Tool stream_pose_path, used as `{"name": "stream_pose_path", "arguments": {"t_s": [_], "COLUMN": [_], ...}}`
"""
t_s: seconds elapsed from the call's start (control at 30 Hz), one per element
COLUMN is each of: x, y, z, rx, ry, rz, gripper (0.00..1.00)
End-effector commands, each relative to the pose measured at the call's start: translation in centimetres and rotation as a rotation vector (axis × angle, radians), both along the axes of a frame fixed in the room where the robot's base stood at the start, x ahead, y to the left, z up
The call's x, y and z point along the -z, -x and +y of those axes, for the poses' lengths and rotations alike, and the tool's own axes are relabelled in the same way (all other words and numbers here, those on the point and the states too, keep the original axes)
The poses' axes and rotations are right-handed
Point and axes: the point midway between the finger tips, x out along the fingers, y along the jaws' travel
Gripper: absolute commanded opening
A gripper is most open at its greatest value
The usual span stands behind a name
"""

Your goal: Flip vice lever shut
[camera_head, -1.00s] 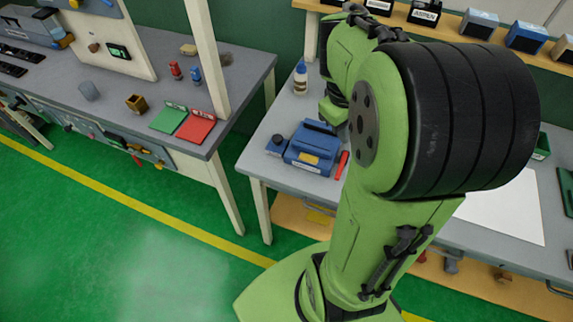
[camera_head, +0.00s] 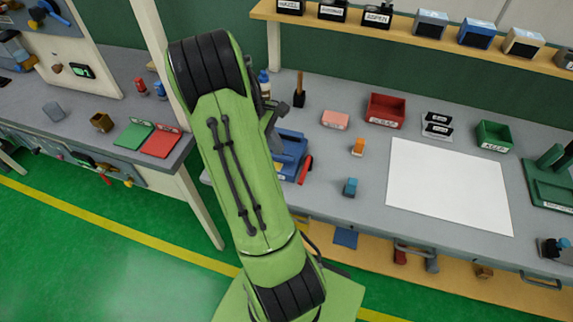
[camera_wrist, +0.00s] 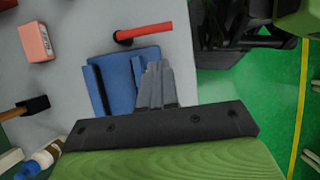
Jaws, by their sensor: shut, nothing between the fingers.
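The blue vice (camera_head: 291,150) sits on the grey bench near its left front edge, partly hidden behind my arm in the head view. Its red lever (camera_head: 306,169) sticks out at the vice's right side, toward the front. In the wrist view the vice (camera_wrist: 118,80) lies under and just left of my gripper (camera_wrist: 155,70). The red lever (camera_wrist: 145,32) shows beyond the fingertips, apart from them, with a dark end at its left. My gripper is shut and empty, pointing at the vice; whether it touches the vice body I cannot tell.
A pink block (camera_head: 335,119), an orange item (camera_head: 358,146) and a small blue item (camera_head: 350,187) stand right of the vice. A white sheet (camera_head: 450,185) and a red bin (camera_head: 386,110) lie farther right. A black-headed mallet (camera_head: 299,98) and a bottle (camera_head: 264,85) stand behind.

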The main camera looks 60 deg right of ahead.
Motion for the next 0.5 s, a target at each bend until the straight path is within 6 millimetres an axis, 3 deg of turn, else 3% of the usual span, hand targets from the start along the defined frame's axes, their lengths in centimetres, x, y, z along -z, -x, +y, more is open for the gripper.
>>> {"name": "stream_pose_path", "arguments": {"t_s": [0.5], "x": [8.2], "y": [4.0], "z": [-0.6], "rx": [0.002], "ry": [-0.002], "rz": [0.002], "gripper": [0.00]}}
